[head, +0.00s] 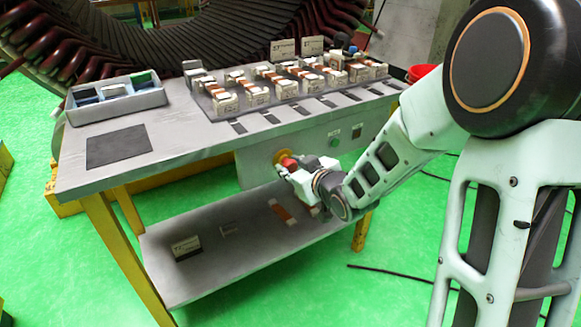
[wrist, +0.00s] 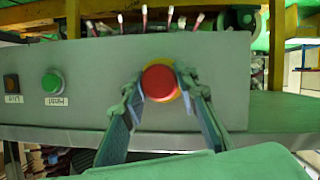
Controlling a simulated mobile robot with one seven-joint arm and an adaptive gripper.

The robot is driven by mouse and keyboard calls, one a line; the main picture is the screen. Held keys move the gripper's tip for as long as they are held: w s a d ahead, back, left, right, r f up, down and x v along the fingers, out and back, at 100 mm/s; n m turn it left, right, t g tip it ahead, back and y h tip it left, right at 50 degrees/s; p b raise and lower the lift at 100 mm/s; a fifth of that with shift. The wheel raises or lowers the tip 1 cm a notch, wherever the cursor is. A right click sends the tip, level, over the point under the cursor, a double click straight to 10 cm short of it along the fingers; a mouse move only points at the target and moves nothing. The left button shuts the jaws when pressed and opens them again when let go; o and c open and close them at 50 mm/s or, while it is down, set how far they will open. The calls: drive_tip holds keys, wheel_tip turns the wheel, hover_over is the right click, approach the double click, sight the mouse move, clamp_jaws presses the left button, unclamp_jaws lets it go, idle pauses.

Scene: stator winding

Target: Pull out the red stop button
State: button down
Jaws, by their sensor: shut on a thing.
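The red stop button (wrist: 160,82) sits on a yellow ring on the grey control panel (wrist: 90,115) in the wrist view. In the head view the red button (head: 289,163) shows at the front of the workbench, on its yellow backing. My gripper (wrist: 160,90) has one finger on each side of the button, closed on it. In the head view my gripper (head: 293,170) reaches the panel from the right front and partly covers the button. How far the button stands out from the panel cannot be told.
A green button (wrist: 51,82) and a dark square switch (wrist: 12,83) are on the same panel. The workbench (head: 170,148) carries a grey bin (head: 117,108) and rows of coil parts above. A lower shelf (head: 210,275) extends beneath my gripper.

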drive_tip(key=shift+d+f, duration=0.1)
drive_tip(key=c, duration=1.5)
unclamp_jaws()
drive_tip(key=shift+s, duration=0.1)
drive_tip(key=v, duration=0.7)
drive_tip(key=shift+s, duration=0.25)
drive_tip(key=shift+r, duration=0.2)
